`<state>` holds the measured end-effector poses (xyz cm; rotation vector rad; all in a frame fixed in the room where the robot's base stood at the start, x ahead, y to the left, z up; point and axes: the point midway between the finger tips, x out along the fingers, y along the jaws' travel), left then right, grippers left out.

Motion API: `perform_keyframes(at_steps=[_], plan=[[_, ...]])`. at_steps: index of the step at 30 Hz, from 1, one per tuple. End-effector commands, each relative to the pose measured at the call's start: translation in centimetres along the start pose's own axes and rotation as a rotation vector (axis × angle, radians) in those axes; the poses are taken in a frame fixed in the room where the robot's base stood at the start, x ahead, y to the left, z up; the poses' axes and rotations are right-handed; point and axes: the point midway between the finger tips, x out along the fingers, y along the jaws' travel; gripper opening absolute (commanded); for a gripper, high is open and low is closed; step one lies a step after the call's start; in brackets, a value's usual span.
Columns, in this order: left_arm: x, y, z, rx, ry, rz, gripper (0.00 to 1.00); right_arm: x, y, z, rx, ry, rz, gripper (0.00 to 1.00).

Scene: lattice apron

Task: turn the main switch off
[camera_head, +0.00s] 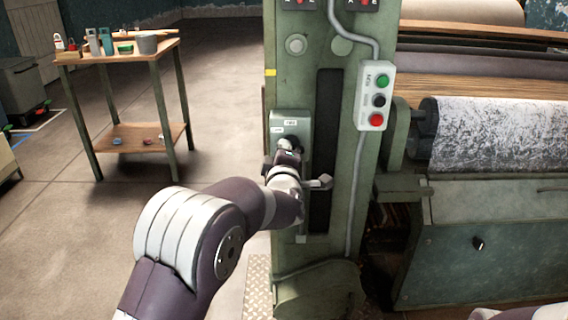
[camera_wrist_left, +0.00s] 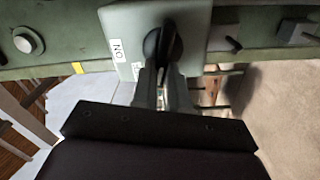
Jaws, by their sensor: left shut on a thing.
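The main switch is a pale grey-green box (camera_head: 290,120) on the side of the green machine column in the head view. It fills the top middle of the left wrist view (camera_wrist_left: 122,22), with a black rotary knob (camera_wrist_left: 152,44). A white label beside the knob reads ON, turned around in that view; a second label is partly hidden by a finger. My left gripper (camera_wrist_left: 164,62) is shut on the knob, one finger on each side of its grip bar. In the head view my left gripper (camera_head: 287,152) covers most of the knob. My right gripper is out of view.
A button box (camera_head: 376,95) with green, black and red buttons hangs right of the switch. A lever handle (camera_head: 320,182) sticks out close to my left wrist. A large roller (camera_head: 490,132) is at right, a workbench (camera_head: 118,50) at back left. The floor between is clear.

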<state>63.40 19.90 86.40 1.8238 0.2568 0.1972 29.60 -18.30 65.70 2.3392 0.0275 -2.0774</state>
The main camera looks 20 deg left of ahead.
Motion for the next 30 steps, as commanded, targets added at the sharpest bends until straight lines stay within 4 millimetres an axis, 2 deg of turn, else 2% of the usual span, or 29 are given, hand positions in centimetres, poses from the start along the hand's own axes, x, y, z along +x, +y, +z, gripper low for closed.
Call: perform_keyframes(at_steps=[1,3,12,30], plan=[[0.0,-0.8,0.2,-0.032,-0.002,-0.002,0.00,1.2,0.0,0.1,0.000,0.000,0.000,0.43],[0.0,-0.8,0.2,-0.081,-0.002,-0.001,0.00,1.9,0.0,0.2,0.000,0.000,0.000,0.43],[0.0,-0.8,0.2,-0.229,-0.002,-0.004,0.00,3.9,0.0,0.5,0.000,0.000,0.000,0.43],[0.0,-0.6,0.2,-0.283,-0.002,-0.004,0.00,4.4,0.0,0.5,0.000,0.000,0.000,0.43]])
